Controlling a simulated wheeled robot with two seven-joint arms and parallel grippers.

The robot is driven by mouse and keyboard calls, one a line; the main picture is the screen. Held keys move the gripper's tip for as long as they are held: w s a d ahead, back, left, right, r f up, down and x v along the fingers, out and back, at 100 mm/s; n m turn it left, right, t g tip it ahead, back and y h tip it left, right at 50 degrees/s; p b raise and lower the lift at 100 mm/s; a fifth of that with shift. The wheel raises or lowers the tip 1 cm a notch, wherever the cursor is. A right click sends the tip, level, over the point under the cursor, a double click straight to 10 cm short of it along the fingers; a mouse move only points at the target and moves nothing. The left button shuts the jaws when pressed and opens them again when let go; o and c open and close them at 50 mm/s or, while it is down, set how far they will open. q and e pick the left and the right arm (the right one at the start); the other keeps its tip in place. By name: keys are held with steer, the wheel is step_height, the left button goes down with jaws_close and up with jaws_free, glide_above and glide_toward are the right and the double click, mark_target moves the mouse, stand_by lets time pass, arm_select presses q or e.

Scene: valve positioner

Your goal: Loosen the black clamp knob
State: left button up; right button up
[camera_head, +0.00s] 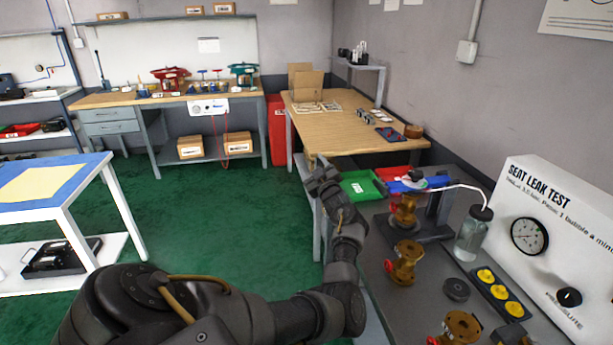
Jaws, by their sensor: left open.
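A small black knob (417,173) shows on top of the blue clamp (430,183) over a brass valve (403,209) on the grey bench at the right; I take it to be the clamp knob, though it is small here. My left gripper (320,173) is open and empty. It is raised at the left of the bench, left of the green tray (362,186) and well apart from the clamp and knob. My right gripper does not show.
More brass valves (405,262) with red handles, a black disc (456,289), a yellow-button strip (498,292) and a bottle (473,234) with a white tube crowd the bench. The seat leak test panel (555,240) stands behind. Green floor lies open at left.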

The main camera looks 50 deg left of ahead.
arm_select(q)
steer(key=shift+s+a+f+n+g, duration=0.35)
steer(key=shift+s+f+n+g, duration=0.15)
steer(key=shift+g, duration=0.3)
